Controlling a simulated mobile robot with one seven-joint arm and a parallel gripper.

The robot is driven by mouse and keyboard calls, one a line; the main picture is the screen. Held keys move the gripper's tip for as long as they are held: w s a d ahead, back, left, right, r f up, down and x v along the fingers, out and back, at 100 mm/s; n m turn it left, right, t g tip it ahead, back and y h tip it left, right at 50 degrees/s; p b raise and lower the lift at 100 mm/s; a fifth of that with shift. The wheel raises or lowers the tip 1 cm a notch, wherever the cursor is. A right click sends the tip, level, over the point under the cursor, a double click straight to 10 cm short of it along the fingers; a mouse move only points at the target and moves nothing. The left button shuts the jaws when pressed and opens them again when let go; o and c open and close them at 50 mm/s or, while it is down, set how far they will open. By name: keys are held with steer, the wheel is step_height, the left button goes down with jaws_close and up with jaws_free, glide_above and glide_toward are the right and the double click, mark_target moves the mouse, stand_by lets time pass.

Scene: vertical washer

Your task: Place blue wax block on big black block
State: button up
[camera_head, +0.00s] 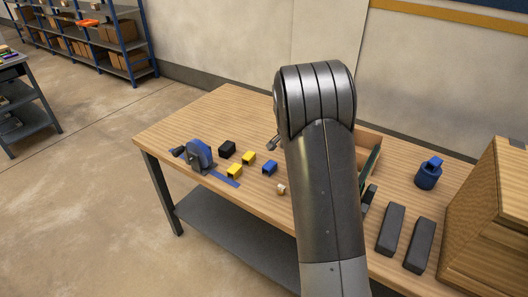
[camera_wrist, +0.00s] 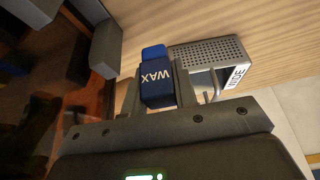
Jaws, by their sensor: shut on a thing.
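My gripper (camera_wrist: 158,92) is shut on the blue wax block (camera_wrist: 157,82), which sits between the two fingers with its white WAX lettering facing the wrist camera. A lighter blue part shows at its far end. Two long dark blocks lie side by side on the table's right in the head view, a left one (camera_head: 391,230) and a right one (camera_head: 420,246). Dark grey blocks (camera_wrist: 105,48) also show at upper left in the wrist view, apart from the held block. In the head view my arm hides most of the gripper and the held block.
A perforated metal item (camera_wrist: 208,52) with a white label is close beside the fingers. The wooden table (camera_head: 190,118) also holds a smaller black block (camera_head: 227,149), yellow blocks (camera_head: 235,171), a blue block (camera_head: 269,167), a blue round container (camera_head: 427,178) and a wooden cabinet (camera_head: 492,225).

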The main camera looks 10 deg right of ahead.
steer(key=w+a+r+n+t+y, duration=0.1)
steer(key=w+a+r+n+y, duration=0.15)
steer(key=w+a+n, duration=0.35)
steer(key=w+a+r+n+t+y, duration=0.1)
steer(key=w+a+r+n, duration=0.25)
steer(key=w+a, duration=0.45)
glide_above(226, 142)
steer(key=s, duration=0.2)
steer(key=shift+n, duration=0.45)
steer(key=f, duration=0.7)
steer(key=shift+w+d, duration=0.1)
steer(key=shift+w, duration=0.1)
steer(key=shift+f, duration=2.1)
steer(key=shift+f, duration=0.15)
steer(key=o, duration=1)
